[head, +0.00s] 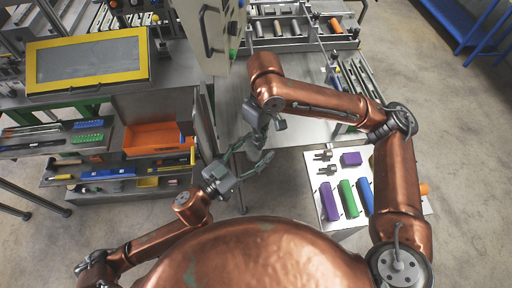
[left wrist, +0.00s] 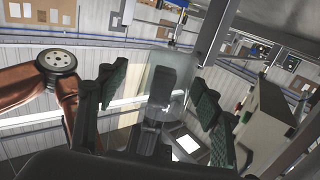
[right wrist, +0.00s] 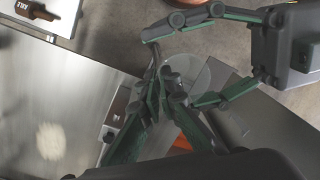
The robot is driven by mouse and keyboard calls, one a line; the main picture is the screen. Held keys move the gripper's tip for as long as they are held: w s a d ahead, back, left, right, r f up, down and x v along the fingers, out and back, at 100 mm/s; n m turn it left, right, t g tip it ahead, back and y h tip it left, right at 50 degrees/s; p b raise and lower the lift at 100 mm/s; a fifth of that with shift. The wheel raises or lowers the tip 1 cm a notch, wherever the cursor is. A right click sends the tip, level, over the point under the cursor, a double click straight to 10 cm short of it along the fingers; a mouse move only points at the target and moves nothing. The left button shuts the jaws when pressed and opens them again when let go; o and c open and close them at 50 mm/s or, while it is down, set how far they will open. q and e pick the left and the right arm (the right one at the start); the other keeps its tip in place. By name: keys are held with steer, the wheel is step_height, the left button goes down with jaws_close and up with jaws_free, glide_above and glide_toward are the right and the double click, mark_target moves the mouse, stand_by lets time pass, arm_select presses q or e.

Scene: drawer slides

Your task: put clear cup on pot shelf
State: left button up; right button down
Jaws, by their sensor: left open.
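The clear cup (left wrist: 150,82) shows between the left gripper's fingers in the left wrist view. It also shows as a see-through round form in the right wrist view (right wrist: 190,72) and faintly in the head view (head: 254,157). My left gripper (head: 255,153) is open, its fingers spread on either side of the cup. My right gripper (head: 254,140) comes from the other side. Its fingers (right wrist: 168,88) are close together at the cup and appear shut on its wall; the exact contact is partly hidden. I cannot tell which surface is the pot shelf.
An orange bin (head: 152,139) and small tools lie on drawer shelves at left. A yellow-framed panel (head: 88,60) stands above them. A white board (head: 330,207) with coloured blocks lies at right. A pale upright panel (head: 205,35) hangs close above the grippers.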

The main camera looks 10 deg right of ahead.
arm_select(q)
steer(key=shift+c, duration=0.2)
steer(key=shift+s, duration=0.1)
steer(key=c, duration=1.1)
steer(key=shift+c, duration=0.7)
arm_select(e)
steer(key=c, duration=2.5)
jaws_free()
steer(key=o, duration=0.4)
